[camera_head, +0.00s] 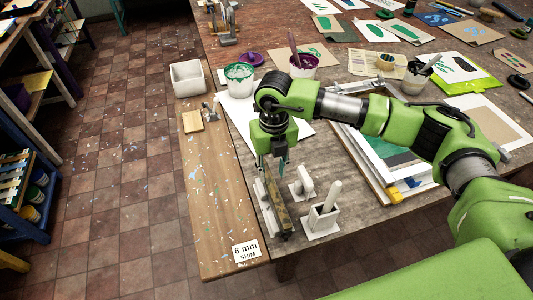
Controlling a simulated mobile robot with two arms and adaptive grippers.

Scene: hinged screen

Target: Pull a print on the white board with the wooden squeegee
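My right gripper (273,167) points down over the far end of a long, narrow olive-brown bar (273,208), which looks like the wooden squeegee. The bar lies along the left part of the table. The fingertips are close to it, but I cannot tell whether they touch or grip it. The hinged screen (378,148), a pale frame with a green area, lies right of the gripper, partly hidden by my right arm. A white sheet or board (242,112) lies flat behind the gripper; I cannot tell whether it is the task's white board. My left gripper is out of view.
Two white holders, one small (303,184) and one with an upright handle (323,217), stand right of the bar. A brown plank with an "8 mm SHIM" label (246,251) runs along the left. Paint pots (240,78) and a white tub (187,79) stand behind.

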